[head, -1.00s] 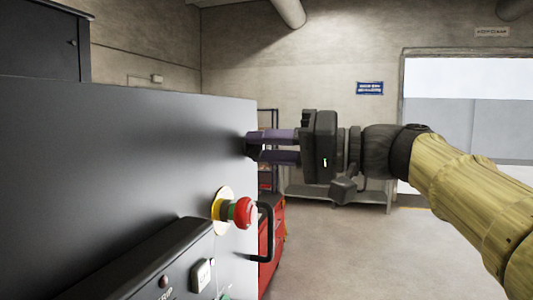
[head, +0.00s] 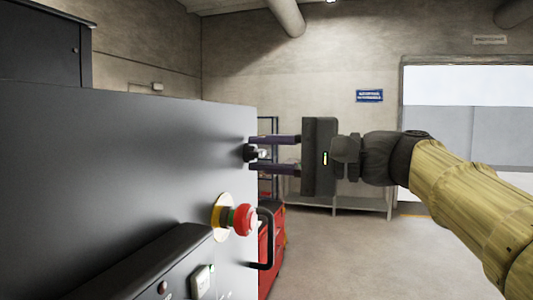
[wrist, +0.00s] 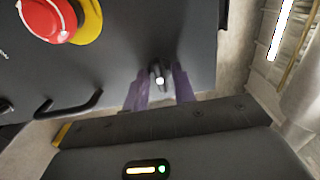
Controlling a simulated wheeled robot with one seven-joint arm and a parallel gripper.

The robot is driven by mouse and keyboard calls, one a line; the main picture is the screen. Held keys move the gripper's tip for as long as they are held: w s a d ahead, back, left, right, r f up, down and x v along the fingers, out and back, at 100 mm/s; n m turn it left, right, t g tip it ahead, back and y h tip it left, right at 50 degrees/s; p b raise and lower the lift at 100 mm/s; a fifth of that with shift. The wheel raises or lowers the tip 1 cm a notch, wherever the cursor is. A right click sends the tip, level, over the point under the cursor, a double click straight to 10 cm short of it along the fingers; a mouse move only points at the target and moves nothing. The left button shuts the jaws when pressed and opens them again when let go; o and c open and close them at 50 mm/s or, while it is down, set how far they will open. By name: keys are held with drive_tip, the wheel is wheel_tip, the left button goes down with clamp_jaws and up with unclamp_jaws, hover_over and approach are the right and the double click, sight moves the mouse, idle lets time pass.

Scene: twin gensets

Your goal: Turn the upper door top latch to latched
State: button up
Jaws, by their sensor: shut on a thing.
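The upper door top latch (head: 250,153) is a small dark knob near the right edge of the dark grey genset panel (head: 130,150). In the wrist view the latch (wrist: 157,72) shows as a dark piece with a bright end, between the two purple fingers. My gripper (head: 262,154) reaches in from the right in the head view, with one finger above the other. It is shut on the latch, and its fingertips hide part of it. The exact angle of the latch is hard to read.
A red emergency stop button (head: 243,219) on a yellow disc sits below the latch; it also shows in the wrist view (wrist: 48,18). A black bar handle (head: 268,240) stands out close by. A red cabinet (head: 271,250) is behind. The floor at right is clear.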

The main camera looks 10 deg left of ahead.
idle(0.3)
drive_tip(key=o, duration=1)
drive_tip(key=shift+d, duration=0.1)
drive_tip(key=d+b, duration=0.1)
drive_tip(key=d, duration=0.4)
drive_tip(key=s+d+b, duration=0.1)
drive_tip(key=d, duration=0.5)
drive_tip(key=d+b, duration=0.2)
drive_tip(key=d, duration=0.4)
drive_tip(key=shift+s+d, duration=0.1)
drive_tip(key=shift+s, duration=0.05)
